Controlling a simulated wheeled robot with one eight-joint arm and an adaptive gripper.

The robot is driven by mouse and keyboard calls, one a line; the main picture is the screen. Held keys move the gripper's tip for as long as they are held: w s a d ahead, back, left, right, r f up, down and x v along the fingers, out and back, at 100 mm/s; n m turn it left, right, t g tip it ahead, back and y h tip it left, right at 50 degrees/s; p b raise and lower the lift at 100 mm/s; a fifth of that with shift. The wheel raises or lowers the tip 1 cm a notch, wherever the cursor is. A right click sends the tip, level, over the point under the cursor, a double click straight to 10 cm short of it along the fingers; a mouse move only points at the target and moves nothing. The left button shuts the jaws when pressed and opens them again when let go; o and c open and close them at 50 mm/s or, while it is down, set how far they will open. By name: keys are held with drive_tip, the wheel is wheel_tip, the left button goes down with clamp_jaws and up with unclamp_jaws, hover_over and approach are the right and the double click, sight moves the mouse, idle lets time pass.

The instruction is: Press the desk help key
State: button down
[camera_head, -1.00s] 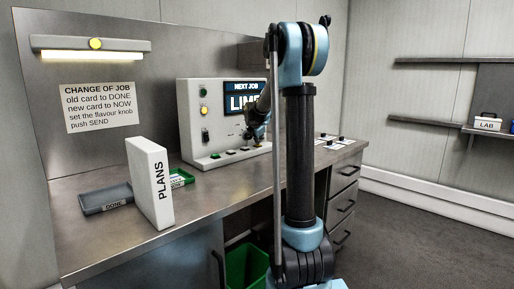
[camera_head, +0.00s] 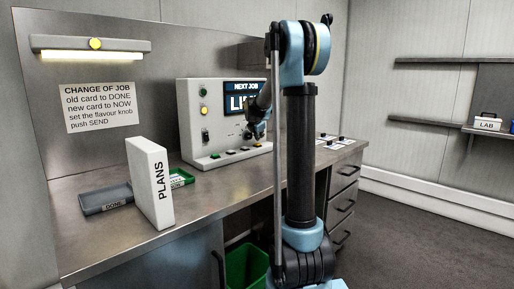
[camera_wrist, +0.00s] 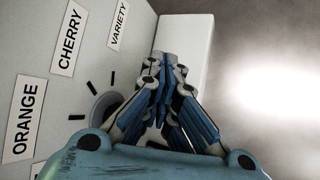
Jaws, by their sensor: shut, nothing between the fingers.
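The grey console (camera_head: 190,122) stands at the back of the desk. A row of small coloured keys (camera_head: 231,152) lies along its sloping base; no help label can be read, so I cannot tell which is the desk help key. My gripper (camera_head: 258,132) hangs in front of the console's right part, above the right end of the key row. In the wrist view my gripper (camera_wrist: 165,65) is shut and empty, its tips over a plain white ledge (camera_wrist: 188,40). It partly hides a knob (camera_wrist: 105,108) beside the labels ORANGE, CHERRY and VARIETY.
A white PLANS binder (camera_head: 150,185) stands on the desk (camera_head: 205,210), by a dark DONE tray (camera_head: 105,199) and a green tray (camera_head: 181,178). Cards (camera_head: 332,141) lie at the right end. A green bin (camera_head: 246,266) is below. My arm hides part of the desk.

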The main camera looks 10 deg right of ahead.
drive_tip(key=shift+r, duration=0.1)
drive_tip(key=shift+r, duration=2.4)
